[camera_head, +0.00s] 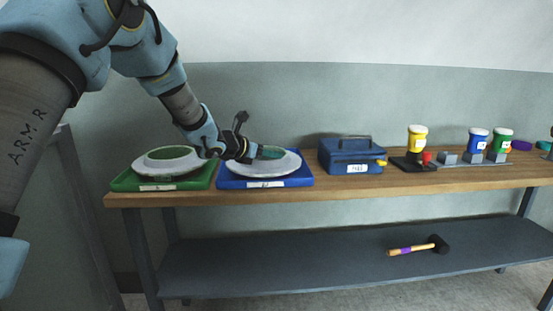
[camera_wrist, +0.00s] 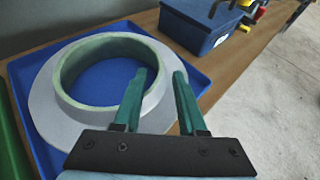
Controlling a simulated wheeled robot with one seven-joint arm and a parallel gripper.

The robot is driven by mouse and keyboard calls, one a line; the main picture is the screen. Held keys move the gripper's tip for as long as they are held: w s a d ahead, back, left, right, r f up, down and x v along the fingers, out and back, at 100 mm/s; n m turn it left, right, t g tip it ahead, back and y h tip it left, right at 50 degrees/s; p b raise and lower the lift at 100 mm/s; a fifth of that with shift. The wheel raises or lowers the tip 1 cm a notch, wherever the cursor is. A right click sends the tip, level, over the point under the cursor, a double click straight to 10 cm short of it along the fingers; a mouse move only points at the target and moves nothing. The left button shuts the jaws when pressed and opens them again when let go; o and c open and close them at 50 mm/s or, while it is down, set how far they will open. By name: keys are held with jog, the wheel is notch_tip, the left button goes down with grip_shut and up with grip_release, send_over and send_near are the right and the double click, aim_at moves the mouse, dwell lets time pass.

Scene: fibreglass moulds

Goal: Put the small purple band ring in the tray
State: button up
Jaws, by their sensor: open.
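A pale ring mould (camera_wrist: 58,100) with a wide sloping flange and a pale green upright collar lies in a blue tray (camera_wrist: 188,52); in the head view the ring (camera_head: 285,166) shows pale in the blue tray (camera_head: 305,180). I see no purple band on it. My gripper (camera_wrist: 160,72) is open, with its teal fingers over the right side of this ring, one towards the hole and one towards the outer edge. Contact cannot be told. The gripper (camera_head: 268,153) hides part of the ring in the head view. A second pale ring (camera_head: 150,166) with a green top lies in a green tray (camera_head: 125,182).
A blue toolbox (camera_head: 340,158) stands right of the blue tray. A mallet (camera_head: 420,246) lies on the lower shelf.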

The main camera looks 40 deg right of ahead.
jog(key=b+v, duration=0.1)
jog(key=v, duration=0.7)
jog(key=w+a+f+n+t+y, duration=0.25)
jog(key=w+a+n+t, duration=0.25)
jog(key=w+a+n, duration=0.6)
jog(key=w+a+f+n+t+y, duration=0.1)
jog(key=a+f+n+y, duration=0.15)
jog(key=a+n, duration=0.7)
jog(key=w+a+f+n+y, duration=0.1)
jog(key=a+n+y, duration=0.3)
jog(key=a+n, duration=0.55)
jog(key=s+a+f+n+g+y, duration=0.2)
jog(key=s+a+f+n, duration=0.1)
jog(key=s+a+n, duration=0.6)
jog(key=s+a+f+n+g+y, duration=0.2)
jog(key=s+a+n, duration=0.6)
jog(key=a+n, duration=0.4)
jog(key=a+f+g, duration=0.1)
jog(key=a, duration=0.2)
jog(key=shift+s+f+n+g, duration=0.25)
jog(key=shift+s+n+g, duration=0.05)
jog(key=shift+s+n, duration=0.1)
jog(key=shift+a, duration=0.15)
